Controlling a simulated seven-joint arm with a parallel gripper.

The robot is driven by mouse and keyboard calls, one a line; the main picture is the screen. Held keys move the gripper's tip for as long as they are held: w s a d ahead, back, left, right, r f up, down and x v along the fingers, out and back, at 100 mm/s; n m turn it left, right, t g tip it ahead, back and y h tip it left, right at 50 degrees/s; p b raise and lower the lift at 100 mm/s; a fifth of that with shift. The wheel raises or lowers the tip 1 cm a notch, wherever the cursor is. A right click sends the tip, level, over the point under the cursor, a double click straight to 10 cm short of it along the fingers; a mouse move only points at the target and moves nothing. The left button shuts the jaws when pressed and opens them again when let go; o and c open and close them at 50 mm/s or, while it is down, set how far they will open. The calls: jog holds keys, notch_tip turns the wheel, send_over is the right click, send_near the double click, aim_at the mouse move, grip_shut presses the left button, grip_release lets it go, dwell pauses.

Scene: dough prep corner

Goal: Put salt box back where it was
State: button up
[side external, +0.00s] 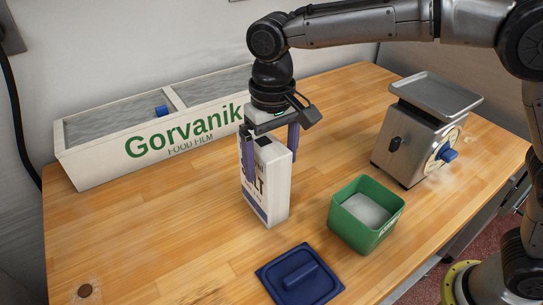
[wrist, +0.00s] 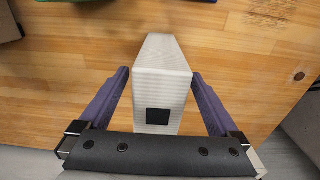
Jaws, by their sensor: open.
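The salt box (side external: 270,190) is white with dark lettering and stands upright on the wooden table. Its top, with a dark square, shows between my gripper's fingers in the wrist view (wrist: 161,80). My gripper (side external: 270,150) points down over the box with one purple finger on each side. The fingers are open; in the wrist view my gripper (wrist: 162,80) shows gaps between both fingers and the box. Part of the box's upper face is hidden behind the near finger in the side view.
A Gorvanik food film box (side external: 110,155) stands behind, to the left. A green tub (side external: 365,232) with white contents and a dark blue lid (side external: 299,277) lie in front. A metal scale (side external: 412,145) stands at right. The table's left part (side external: 140,230) is clear.

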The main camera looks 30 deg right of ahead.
jog(key=shift+r, duration=0.1)
notch_tip(320, 180, up, 12)
jog(key=shift+f, duration=0.2)
jog(key=shift+s+r, duration=0.1)
jog(key=shift+r, duration=0.15)
jog(key=s+d+t, duration=0.2)
jog(key=s+d, duration=0.3)
jog(key=d, duration=0.3)
jog(key=s+d+t, duration=0.1)
jog(key=s+d, duration=0.4)
jog(key=d, duration=0.4)
jog(key=s+d+f+t, duration=0.2)
jog(key=s+d+f, duration=0.5)
jog(key=s+f, duration=0.3)
jog(key=s, duration=0.3)
